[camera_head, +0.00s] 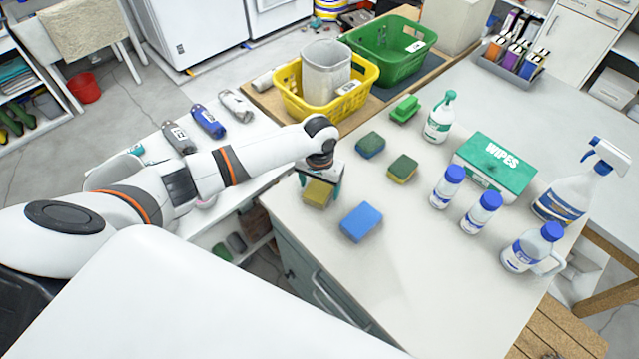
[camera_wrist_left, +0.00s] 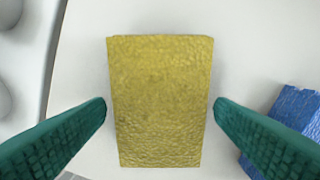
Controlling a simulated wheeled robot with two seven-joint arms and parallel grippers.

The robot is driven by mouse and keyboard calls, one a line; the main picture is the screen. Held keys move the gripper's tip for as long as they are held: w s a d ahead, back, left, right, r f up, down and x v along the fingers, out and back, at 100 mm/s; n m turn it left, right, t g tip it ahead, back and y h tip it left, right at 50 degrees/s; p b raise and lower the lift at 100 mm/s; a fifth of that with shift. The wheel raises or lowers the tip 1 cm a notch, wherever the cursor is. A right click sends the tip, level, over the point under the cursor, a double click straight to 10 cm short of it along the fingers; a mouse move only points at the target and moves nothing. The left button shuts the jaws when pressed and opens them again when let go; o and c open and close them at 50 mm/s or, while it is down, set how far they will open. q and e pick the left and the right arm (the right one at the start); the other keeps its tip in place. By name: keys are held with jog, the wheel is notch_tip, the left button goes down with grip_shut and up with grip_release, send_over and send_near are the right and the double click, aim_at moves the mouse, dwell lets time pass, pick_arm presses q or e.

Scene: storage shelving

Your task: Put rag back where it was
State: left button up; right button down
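My left gripper (camera_head: 320,185) is over the counter's near left edge. In the left wrist view its two green fingers (camera_wrist_left: 160,106) are spread on either side of a yellow sponge-like block (camera_wrist_left: 160,100), with narrow gaps. The block also shows under the gripper in the head view (camera_head: 319,193); whether it rests on the counter is hard to tell. A blue sponge (camera_head: 361,222) lies just right of it. No cloth rag shows clearly on the counter; a pale cloth (camera_head: 85,30) hangs over a chair-like frame at the upper left. My right gripper is not in view.
Yellow (camera_head: 290,95) and green baskets (camera_head: 390,50) are behind. The front counter is clear.

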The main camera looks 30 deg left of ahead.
aim_at(320, 188)
pick_arm(q)
jog(key=shift+r, duration=0.1)
notch_tip(320, 188, up, 12)
jog(key=b, duration=0.1)
dwell(0.5)
dwell(0.4)
